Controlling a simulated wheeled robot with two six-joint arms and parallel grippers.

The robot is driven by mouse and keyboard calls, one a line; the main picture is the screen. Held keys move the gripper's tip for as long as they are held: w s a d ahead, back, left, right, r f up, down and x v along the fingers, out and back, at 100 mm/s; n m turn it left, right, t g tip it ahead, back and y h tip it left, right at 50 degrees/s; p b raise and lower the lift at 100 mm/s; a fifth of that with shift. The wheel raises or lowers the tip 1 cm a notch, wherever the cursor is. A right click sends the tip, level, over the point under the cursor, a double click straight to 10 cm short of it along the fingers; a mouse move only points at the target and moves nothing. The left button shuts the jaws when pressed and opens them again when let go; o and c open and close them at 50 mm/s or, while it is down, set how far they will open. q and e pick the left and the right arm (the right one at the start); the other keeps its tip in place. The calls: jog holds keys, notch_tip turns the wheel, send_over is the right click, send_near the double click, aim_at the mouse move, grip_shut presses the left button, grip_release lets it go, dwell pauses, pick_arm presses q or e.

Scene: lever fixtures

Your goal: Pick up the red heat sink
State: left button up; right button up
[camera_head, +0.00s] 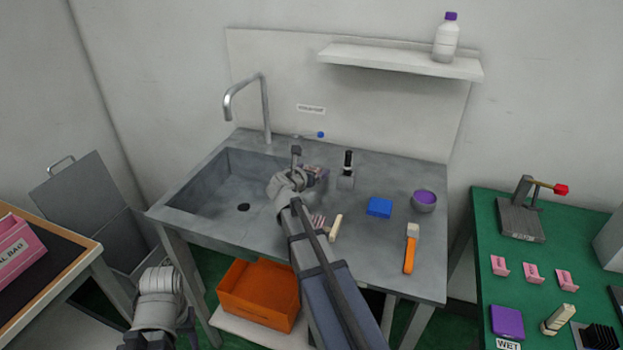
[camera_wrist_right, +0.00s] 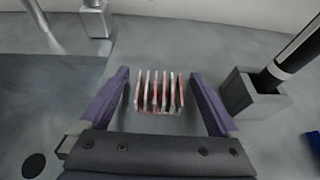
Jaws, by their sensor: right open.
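The red heat sink (camera_wrist_right: 158,92) shows in the right wrist view as a row of thin reddish and pale upright fins on the grey counter. My right gripper (camera_wrist_right: 162,82) is open, with one purple finger on each side of it. Gaps show between the fins and both fingers. In the head view my right gripper (camera_head: 310,171) is at the sink's right rim, and the heat sink is mostly hidden by it.
A black-topped pen in a grey holder (camera_wrist_right: 250,95) stands close right of the right gripper. The sink basin (camera_head: 215,190) is to the left, the tap (camera_head: 266,108) behind. A blue block (camera_head: 379,207), purple-topped cup (camera_head: 424,201) and orange-handled tool (camera_head: 410,254) lie right.

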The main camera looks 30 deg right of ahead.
aim_at(312, 169)
jog(key=shift+w+d+f, duration=0.15)
jog(key=shift+w+d, duration=0.05)
jog(key=shift+d, duration=0.05)
jog(key=c, duration=1.5)
jog(key=shift+o, duration=0.2)
jog(key=shift+r, duration=0.25)
notch_tip(312, 169, up, 10)
jog(key=p, duration=1)
jog(key=shift+f, duration=0.1)
jog(key=shift+s+a+f, duration=0.1)
jog(key=shift+s+a, duration=0.05)
